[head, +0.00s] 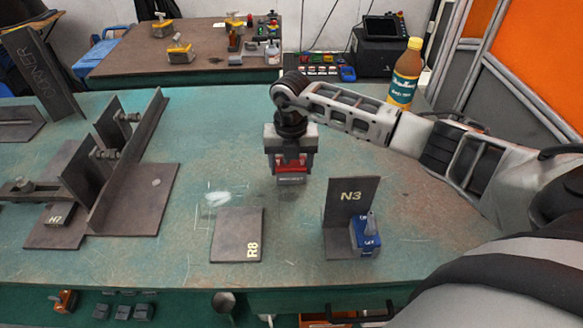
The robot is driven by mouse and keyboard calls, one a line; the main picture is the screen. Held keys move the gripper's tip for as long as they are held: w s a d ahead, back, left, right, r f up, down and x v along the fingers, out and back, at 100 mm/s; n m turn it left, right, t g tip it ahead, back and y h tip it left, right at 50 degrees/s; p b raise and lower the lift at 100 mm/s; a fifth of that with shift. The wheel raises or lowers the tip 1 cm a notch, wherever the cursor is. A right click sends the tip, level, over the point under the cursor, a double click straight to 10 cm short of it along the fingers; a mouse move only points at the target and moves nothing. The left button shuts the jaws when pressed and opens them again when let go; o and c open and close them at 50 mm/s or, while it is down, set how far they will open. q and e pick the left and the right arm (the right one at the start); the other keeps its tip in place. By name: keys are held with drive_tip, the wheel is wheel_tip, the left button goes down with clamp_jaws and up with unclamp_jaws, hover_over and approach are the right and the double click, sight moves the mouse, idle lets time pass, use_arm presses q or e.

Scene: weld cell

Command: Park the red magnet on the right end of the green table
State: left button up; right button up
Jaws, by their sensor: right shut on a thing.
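The red magnet (291,179) is a small red block with a dark label band, in the middle of the head view above the green table (420,210). My right gripper (291,160) is shut on it from above, its jaws pointing down. A faint shadow shows on the table below, but I cannot tell how high the magnet hangs. The right end of the table is partly hidden by my right arm. My left gripper is not in view.
A flat plate R8 (237,236) lies in front of the gripper. An upright plate N3 (346,200) stands to its right with a blue magnet (365,234) against it. Welded brackets (140,185) fill the left. A bottle (405,75) stands at the back right.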

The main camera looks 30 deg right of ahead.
sight(291, 162)
drive_tip(key=shift+w+f, duration=0.1)
drive_tip(key=shift+f, duration=0.8)
drive_tip(key=shift+f, duration=0.1)
drive_tip(key=o, duration=1.7)
drive_tip(key=shift+f, duration=0.1)
drive_tip(key=shift+o, duration=0.2)
wheel_tip(291, 162, up, 12)
drive_tip(key=shift+r+b, duration=0.15)
drive_tip(key=shift+b, duration=0.4)
